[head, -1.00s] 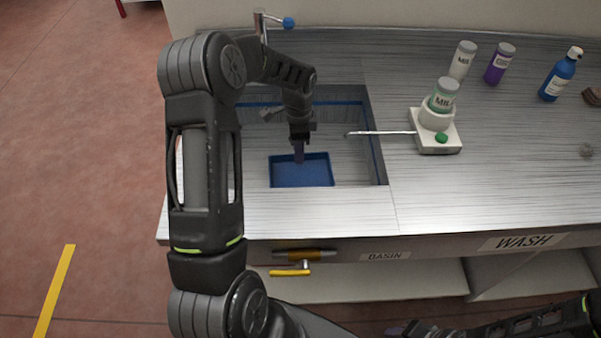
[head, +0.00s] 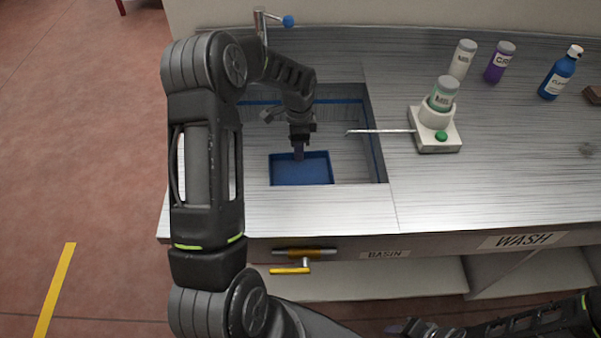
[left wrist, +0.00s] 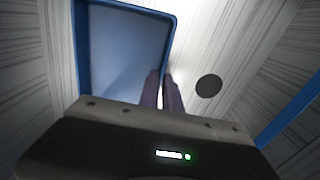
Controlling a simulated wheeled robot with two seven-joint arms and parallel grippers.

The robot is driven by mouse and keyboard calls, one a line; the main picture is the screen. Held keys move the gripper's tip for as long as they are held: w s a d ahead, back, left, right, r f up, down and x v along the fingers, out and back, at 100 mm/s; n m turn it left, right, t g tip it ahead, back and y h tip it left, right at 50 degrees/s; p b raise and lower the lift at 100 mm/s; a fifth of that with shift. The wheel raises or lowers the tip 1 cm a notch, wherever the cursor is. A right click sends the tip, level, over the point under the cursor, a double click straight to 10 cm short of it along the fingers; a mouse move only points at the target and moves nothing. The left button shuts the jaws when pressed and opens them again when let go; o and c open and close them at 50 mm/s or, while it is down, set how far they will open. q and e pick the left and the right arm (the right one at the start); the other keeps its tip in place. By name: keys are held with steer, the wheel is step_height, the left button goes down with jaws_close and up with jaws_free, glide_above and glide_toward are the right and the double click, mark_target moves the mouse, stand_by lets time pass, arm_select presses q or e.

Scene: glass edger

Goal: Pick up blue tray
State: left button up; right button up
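The blue tray (head: 301,172) lies on the floor of the sunken basin (head: 350,160). It is a shallow open box and looks empty. My left gripper (head: 298,153) reaches down to the tray's far wall. In the left wrist view, its two dark fingers (left wrist: 162,92) are close together with the wall of the tray (left wrist: 122,50) between them, one finger inside and one outside. They look shut on that wall. My right gripper (head: 405,330) is low at the bottom edge of the head view, away from the tray; its fingers are not clear.
A tap with a blue knob (head: 288,21) stands behind the basin. A white stand (head: 436,140) with a bottle and a thin rod reaching over the basin is at its right. Several bottles, including a blue one (head: 558,78), stand farther right. A yellow-handled valve (head: 290,270) is below the front edge.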

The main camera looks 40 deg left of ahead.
arm_select(q)
jaws_close()
stand_by(0.7)
steer(key=shift+r, duration=0.15)
stand_by(0.3)
steer(key=shift+r, duration=0.25)
step_height(320, 180, up, 9)
steer(key=b, duration=0.1)
steer(key=shift+r, duration=0.15)
steer(key=shift+r, duration=0.1)
stand_by(0.4)
